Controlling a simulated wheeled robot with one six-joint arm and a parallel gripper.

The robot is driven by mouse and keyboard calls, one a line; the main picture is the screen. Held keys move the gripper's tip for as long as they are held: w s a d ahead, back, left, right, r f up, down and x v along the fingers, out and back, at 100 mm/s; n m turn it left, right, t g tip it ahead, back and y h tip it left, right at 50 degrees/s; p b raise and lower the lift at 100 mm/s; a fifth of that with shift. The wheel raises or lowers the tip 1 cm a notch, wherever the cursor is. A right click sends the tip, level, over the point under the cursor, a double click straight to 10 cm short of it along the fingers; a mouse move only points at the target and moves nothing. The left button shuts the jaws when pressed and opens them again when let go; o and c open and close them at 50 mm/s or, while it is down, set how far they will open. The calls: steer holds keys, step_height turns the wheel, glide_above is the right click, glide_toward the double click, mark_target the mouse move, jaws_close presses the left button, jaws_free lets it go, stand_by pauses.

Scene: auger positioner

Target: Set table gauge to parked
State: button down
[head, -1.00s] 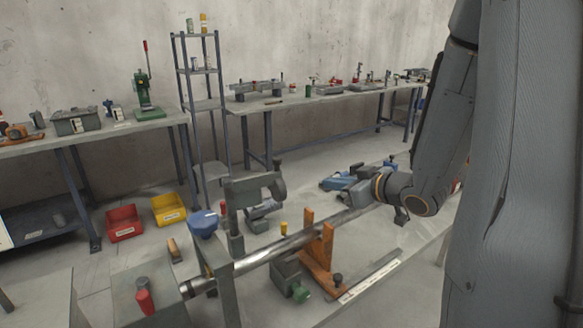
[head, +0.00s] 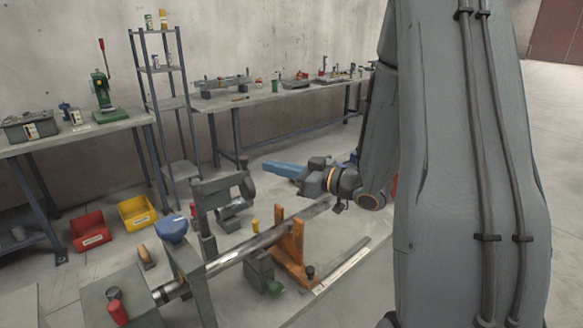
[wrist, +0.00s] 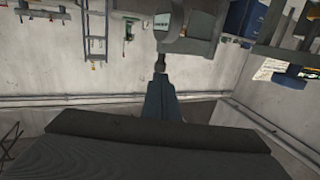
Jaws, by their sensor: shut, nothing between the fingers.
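In the head view, an orange upright bracket (head: 291,243) stands on the work table beside a long metal tube (head: 240,252). A dark knob (head: 310,271) is at its foot, by a pale marked strip (head: 342,268) along the table edge. No label names the table gauge; the orange bracket may be it, but I cannot tell. My gripper (head: 268,165) is shut and empty, its blue fingers pointing left, behind and above the tube and apart from the bracket. The wrist view shows the blue gripper (wrist: 160,80); the bracket is not identifiable there.
Red (head: 90,230) and yellow (head: 137,212) bins lie on the floor. Benches and a shelf rack (head: 165,100) line the wall. Open floor lies at right.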

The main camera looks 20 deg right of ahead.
steer(key=p+x, duration=0.1)
steer(key=x, duration=0.4)
steer(key=shift+w+p, duration=0.15)
steer(key=shift+p, duration=0.15)
steer(key=shift+w, duration=0.1)
steer(key=shift+w, duration=1.25)
steer(key=w+d+b+v, duration=0.1)
steer(key=b+v, duration=0.1)
steer(key=v, duration=1.2)
steer(key=shift+d, duration=0.2)
